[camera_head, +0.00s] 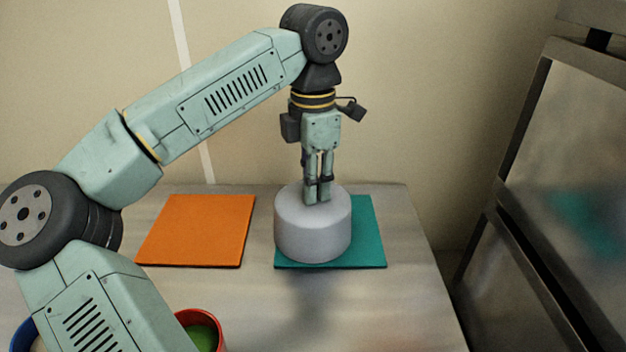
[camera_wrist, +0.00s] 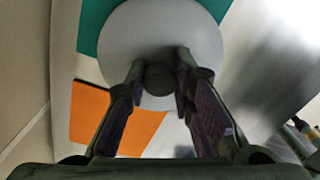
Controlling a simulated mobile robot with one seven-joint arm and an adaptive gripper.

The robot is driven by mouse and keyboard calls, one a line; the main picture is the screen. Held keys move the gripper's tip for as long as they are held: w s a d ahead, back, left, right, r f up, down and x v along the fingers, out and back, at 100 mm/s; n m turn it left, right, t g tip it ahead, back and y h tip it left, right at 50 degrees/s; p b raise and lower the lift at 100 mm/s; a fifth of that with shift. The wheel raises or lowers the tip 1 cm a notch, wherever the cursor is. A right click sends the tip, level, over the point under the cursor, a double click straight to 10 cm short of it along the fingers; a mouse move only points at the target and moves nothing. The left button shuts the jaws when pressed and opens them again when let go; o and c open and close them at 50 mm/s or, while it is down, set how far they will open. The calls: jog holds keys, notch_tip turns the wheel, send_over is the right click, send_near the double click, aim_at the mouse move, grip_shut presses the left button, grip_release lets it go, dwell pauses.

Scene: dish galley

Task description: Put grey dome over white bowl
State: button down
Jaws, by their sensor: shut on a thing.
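The grey dome (camera_head: 312,232) is a smooth, round-sided cover, upright over the teal mat (camera_head: 369,235). My gripper (camera_head: 318,193) points straight down at its top. In the wrist view, my gripper (camera_wrist: 159,70) is shut on the dark round knob (camera_wrist: 160,80) of the grey dome (camera_wrist: 145,28), with one finger on each side. I cannot tell whether the dome's rim touches the mat or hangs just above it. No white bowl shows in either view; the dome hides whatever is beneath it.
An orange mat (camera_head: 196,230) lies bare to the left of the teal mat. A red container with green inside (camera_head: 205,330) stands at the table's near edge, partly behind my arm. The steel table (camera_head: 400,310) is clear at front right.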

jog(key=shift+f, duration=0.3)
jog(key=c, duration=1.3)
grip_release()
jog(key=shift+r, duration=0.1)
